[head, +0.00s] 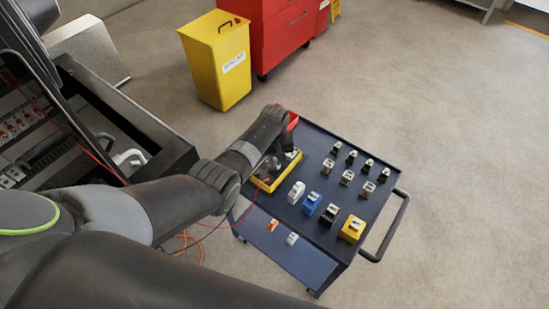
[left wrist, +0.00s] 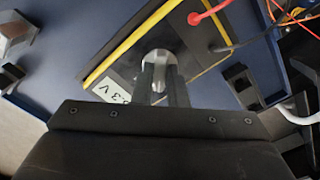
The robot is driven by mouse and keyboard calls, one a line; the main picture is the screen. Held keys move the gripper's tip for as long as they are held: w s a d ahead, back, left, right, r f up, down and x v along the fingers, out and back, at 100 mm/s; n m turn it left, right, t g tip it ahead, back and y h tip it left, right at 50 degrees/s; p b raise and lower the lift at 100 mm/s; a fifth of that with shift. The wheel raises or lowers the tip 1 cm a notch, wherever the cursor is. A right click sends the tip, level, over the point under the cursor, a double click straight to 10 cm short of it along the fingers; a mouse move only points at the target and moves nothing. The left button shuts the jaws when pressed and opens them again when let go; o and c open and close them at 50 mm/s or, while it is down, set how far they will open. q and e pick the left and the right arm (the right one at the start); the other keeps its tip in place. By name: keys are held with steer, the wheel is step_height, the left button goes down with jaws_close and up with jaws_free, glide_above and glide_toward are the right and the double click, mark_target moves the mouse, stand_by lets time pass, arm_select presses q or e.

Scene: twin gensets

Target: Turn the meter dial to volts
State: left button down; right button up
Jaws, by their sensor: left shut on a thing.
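The meter (head: 266,187), dark with yellow edges, lies on the blue cart top, mostly hidden by my left arm in the head view. It also shows in the left wrist view (left wrist: 120,50), with its display (left wrist: 112,90) partly covered; "3 V" can be read on it. The round grey dial (left wrist: 158,58) sits between the two fingers of my left gripper (left wrist: 164,80), which is shut on it. In the head view the left gripper (head: 273,164) is over the meter. The dial's pointer mark cannot be made out. My right gripper is not in view.
The blue cart (head: 325,226) carries several small blocks and connectors right of the meter. Red and black leads (left wrist: 210,12) run from the meter. An open cabinet (head: 50,150) is at left; a yellow bin (head: 217,60) and red tool chest (head: 285,35) stand behind. Floor at right is clear.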

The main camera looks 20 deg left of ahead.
mark_target(274, 161)
arm_select(q)
steer(key=c, duration=1.4)
jaws_free()
steer(key=shift+c, duration=0.2)
steer(key=shift+r, duration=0.5)
step_height(274, 161, up, 16)
steer(key=b, duration=0.1)
steer(key=shift+r, duration=0.25)
